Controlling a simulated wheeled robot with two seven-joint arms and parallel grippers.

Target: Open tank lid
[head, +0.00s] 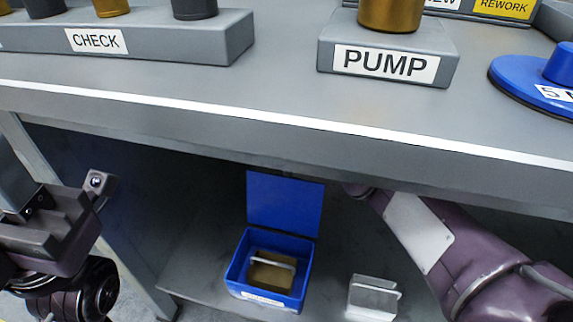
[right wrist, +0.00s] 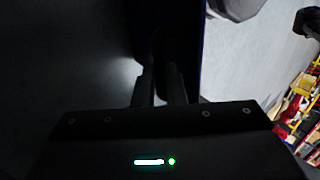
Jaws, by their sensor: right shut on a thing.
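A blue tank box (head: 234,274) stands on the lower shelf in the head view. Its flat blue lid (head: 284,200) stands upright at the back, so the box is open. A brass-coloured block with a pale handle (head: 270,270) lies inside. My right gripper (right wrist: 162,75) is shut in the dim right wrist view, with a dark blue panel, apparently the lid (right wrist: 165,20), at its fingers. In the head view the table edge hides this gripper. My left gripper (head: 60,225) is at the lower left, away from the box; its fingers do not show clearly.
A grey block with a handle (head: 373,297) stands right of the box. The grey tabletop (head: 290,75) overhangs the shelf. On it are a PUMP stand (head: 390,62), a CHECK rack (head: 130,42) and a round blue piece (head: 530,82). A table leg (head: 85,225) stands at left.

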